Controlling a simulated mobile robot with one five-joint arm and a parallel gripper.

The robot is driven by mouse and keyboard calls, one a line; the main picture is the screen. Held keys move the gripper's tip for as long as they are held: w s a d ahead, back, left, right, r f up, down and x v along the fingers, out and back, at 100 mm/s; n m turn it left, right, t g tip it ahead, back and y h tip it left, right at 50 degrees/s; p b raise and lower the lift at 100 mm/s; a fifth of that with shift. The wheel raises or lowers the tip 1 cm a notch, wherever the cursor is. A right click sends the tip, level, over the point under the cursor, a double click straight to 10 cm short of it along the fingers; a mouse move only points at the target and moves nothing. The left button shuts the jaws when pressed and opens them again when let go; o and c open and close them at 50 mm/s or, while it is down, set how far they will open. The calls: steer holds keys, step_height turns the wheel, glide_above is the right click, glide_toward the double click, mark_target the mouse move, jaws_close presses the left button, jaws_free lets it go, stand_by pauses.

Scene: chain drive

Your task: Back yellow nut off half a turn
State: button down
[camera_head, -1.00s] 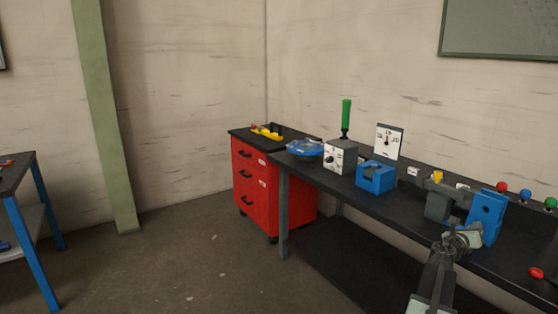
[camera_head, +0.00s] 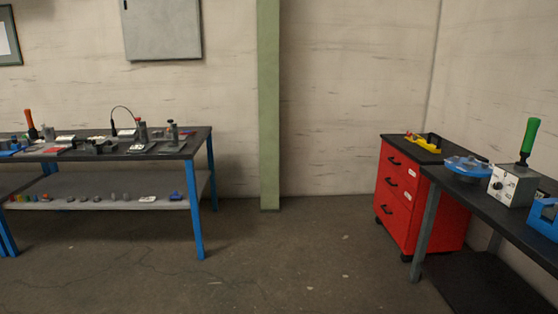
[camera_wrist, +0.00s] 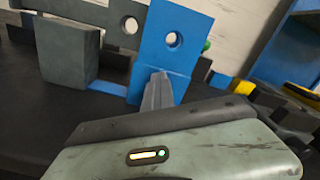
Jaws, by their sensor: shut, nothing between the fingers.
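My gripper (camera_wrist: 158,92) shows in the wrist view with its fingers shut and nothing between them. Its tips are in front of the lower part of a blue upright bracket (camera_wrist: 188,25) with a round hole; I cannot tell if they touch it. A small yellow piece (camera_wrist: 243,87) lies at the right of the wrist view, apart from my gripper; I cannot tell if it is the yellow nut.
A grey block (camera_wrist: 70,52) and a dark plate with a hole (camera_wrist: 108,18) stand left of the bracket. In the head view, a red drawer cabinet (camera_head: 393,200) adjoins the right bench (camera_head: 460,200). A left bench (camera_head: 184,150) holds several tools. The floor (camera_head: 300,260) between is clear.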

steer(key=shift+w+f, duration=0.1)
steer(key=shift+w, duration=0.15)
steer(key=shift+w+f+b, duration=0.55)
steer(key=shift+w+b, duration=0.05)
steer(key=shift+w, duration=0.1)
steer(key=shift+w+r+p, duration=0.3)
steer(key=shift+w, duration=0.05)
steer(key=shift+s+a, duration=0.2)
steer(key=shift+a, duration=2.85)
